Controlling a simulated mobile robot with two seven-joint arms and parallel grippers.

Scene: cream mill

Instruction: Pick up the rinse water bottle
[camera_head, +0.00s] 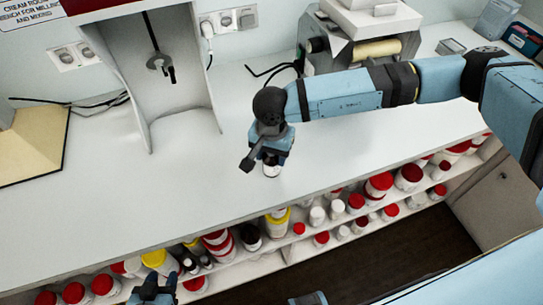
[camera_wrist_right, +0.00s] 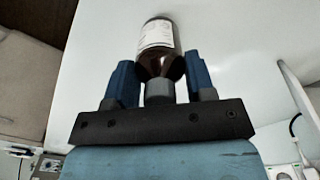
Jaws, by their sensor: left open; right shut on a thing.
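A brown bottle with a white label and a grey cap (camera_wrist_right: 159,52) is between the two blue fingers of my right gripper (camera_wrist_right: 160,84) in the right wrist view. The fingers are shut on it near its neck and cap. In the head view my right gripper (camera_head: 272,150) points down over the white bench, and a small pale part of the bottle (camera_head: 271,171) shows below it. I cannot tell whether the bottle touches the bench. My left gripper (camera_head: 153,290) is open and empty at the bottom edge, in front of the shelf.
A shelf (camera_head: 265,262) below the bench edge holds several jars with red, yellow, white and black lids. A white stand (camera_head: 160,70) is left of my right gripper.

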